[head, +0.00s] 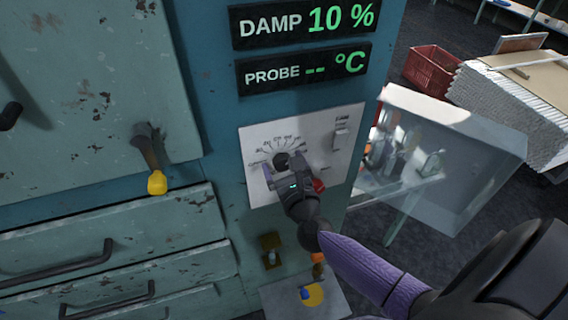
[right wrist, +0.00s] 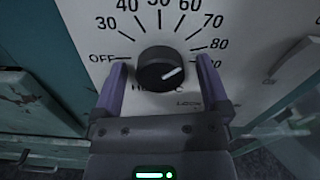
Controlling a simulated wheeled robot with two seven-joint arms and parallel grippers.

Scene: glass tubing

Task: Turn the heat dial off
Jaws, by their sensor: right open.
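The heat dial (head: 281,159) is a round black knob on a white panel (head: 257,137). In the right wrist view the dial (right wrist: 160,68) has a white pointer mark aimed right and slightly up, towards the high numbers. OFF (right wrist: 101,57) is printed at the left of the scale. My right gripper (head: 286,169) is at the panel. In the right wrist view my right gripper (right wrist: 165,82) is open, with one purple finger on each side of the dial and gaps between. The label below the dial is partly hidden. My left gripper is not in view.
A red knob (head: 319,186) is just right of my gripper, and a rocker switch (head: 341,138) is above it. Displays above read DAMP (head: 303,23) 10 % and PROBE (head: 303,71) -- °C. A yellow-tipped lever (head: 156,182) is left. A clear box (head: 455,160) stands at right.

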